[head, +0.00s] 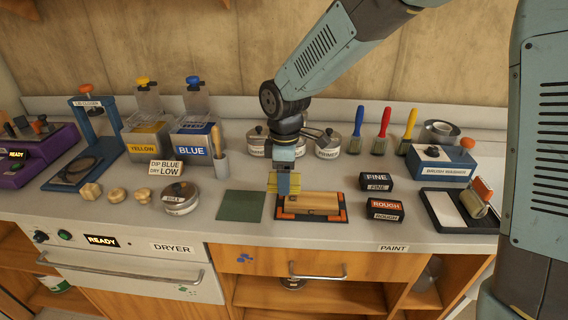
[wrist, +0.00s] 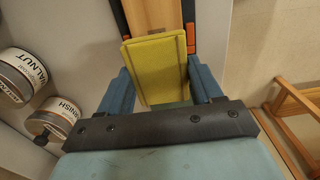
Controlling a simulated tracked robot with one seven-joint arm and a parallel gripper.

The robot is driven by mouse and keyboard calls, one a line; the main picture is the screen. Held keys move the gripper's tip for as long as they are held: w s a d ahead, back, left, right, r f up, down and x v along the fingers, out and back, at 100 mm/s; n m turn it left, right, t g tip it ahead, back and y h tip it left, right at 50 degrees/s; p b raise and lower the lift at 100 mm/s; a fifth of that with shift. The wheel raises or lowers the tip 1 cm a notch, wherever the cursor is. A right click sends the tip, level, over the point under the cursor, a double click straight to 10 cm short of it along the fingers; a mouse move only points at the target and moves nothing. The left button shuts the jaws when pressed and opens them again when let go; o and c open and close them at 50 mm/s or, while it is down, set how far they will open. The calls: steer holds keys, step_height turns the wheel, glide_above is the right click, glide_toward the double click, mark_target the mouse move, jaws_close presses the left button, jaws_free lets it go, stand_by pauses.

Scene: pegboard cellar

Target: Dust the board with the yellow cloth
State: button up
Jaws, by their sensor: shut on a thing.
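The yellow cloth (wrist: 158,70) is held between the two blue fingers of my gripper (wrist: 160,95) in the wrist view. In the head view my gripper (head: 286,184) points down at the left end of the wooden board, with the cloth (head: 271,183) showing at its left side. The board (head: 318,204) lies in a dark frame with orange corners on the counter. The cloth is over or close to the board's left end; I cannot tell whether it touches. The wrist view shows part of the board (wrist: 150,13) beyond the cloth.
A green mat (head: 241,206) lies left of the board. Sanding blocks marked FINE (head: 377,182) and ROUGH (head: 386,211) sit to its right, before a roller tray (head: 447,213). Cans and several brushes (head: 382,130) stand behind. A wax tin (head: 181,198) is farther left.

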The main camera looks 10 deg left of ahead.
steer(key=shift+r, duration=1.9)
steer(key=shift+s, duration=0.1)
